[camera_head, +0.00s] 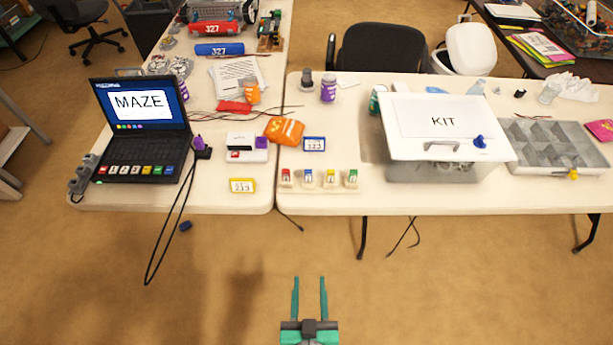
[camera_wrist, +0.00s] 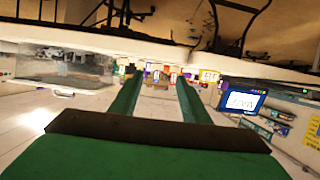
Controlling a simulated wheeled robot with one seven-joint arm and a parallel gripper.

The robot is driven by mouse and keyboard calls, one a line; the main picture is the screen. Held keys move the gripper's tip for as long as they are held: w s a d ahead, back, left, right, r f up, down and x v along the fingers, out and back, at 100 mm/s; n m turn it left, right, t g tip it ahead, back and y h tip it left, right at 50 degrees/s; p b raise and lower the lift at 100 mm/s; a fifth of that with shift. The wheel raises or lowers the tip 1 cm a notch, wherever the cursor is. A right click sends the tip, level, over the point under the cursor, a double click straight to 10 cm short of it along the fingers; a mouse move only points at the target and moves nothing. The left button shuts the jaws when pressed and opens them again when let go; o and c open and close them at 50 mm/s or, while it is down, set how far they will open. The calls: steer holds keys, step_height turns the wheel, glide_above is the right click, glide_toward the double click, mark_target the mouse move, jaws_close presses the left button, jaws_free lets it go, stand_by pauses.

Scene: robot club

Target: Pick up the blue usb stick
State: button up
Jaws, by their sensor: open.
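The blue usb stick (camera_head: 308,176) stands upright in a pale holder strip (camera_head: 318,189) near the front edge of the right-hand table. It is second from the left in a row, between a red stick (camera_head: 286,175) and a yellow stick (camera_head: 330,177), with a green stick (camera_head: 352,177) at the right end. My gripper (camera_head: 309,281) is open and empty over the floor in front of the table, apart from the sticks. In the wrist view, the small row shows beyond my open fingers (camera_wrist: 160,82), upside down and too small to make out well.
A KIT box (camera_head: 440,165) and a grey compartment tray (camera_head: 555,145) stand right of the row. A blue-framed tag (camera_head: 314,144) and an orange bag (camera_head: 284,130) lie behind it. A laptop (camera_head: 142,130) is at left. A small dark blue object (camera_head: 185,226) lies on the floor.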

steer(key=w+f+g, duration=0.1)
steer(key=w, duration=1.4)
steer(key=g, duration=0.1)
glide_toward(308, 176)
steer(key=x, duration=0.3)
steer(key=shift+w+f, duration=0.25)
steer(key=shift+w, duration=0.4)
steer(key=x, duration=1)
steer(key=shift+w, duration=0.25)
jaws_close()
